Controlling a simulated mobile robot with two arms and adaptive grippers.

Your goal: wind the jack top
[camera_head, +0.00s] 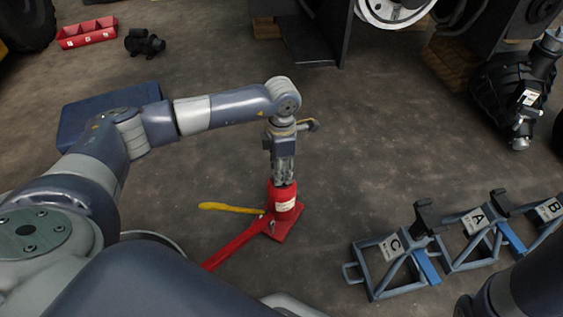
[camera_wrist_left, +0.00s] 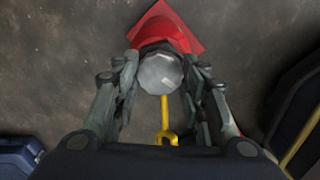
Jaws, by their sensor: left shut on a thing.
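A red bottle jack (camera_head: 284,203) stands upright on its red base plate on the floor, in the middle of the head view. A red handle (camera_head: 236,246) runs from it toward the lower left. My left gripper (camera_head: 284,184) points straight down over the jack. In the left wrist view the jack's round grey top (camera_wrist_left: 160,73) sits between the two fingers of my left gripper (camera_wrist_left: 163,90), which are shut on it. The jack's red base (camera_wrist_left: 168,30) shows beyond it. My right gripper is not in view.
A yellow bar (camera_head: 230,208) lies beside the jack. Blue-grey jack stands, one marked C (camera_head: 393,248), stand at the right. A blue box (camera_head: 85,125) is behind my left arm, and a red tray (camera_head: 87,33) is at the back left. The floor behind the jack is clear.

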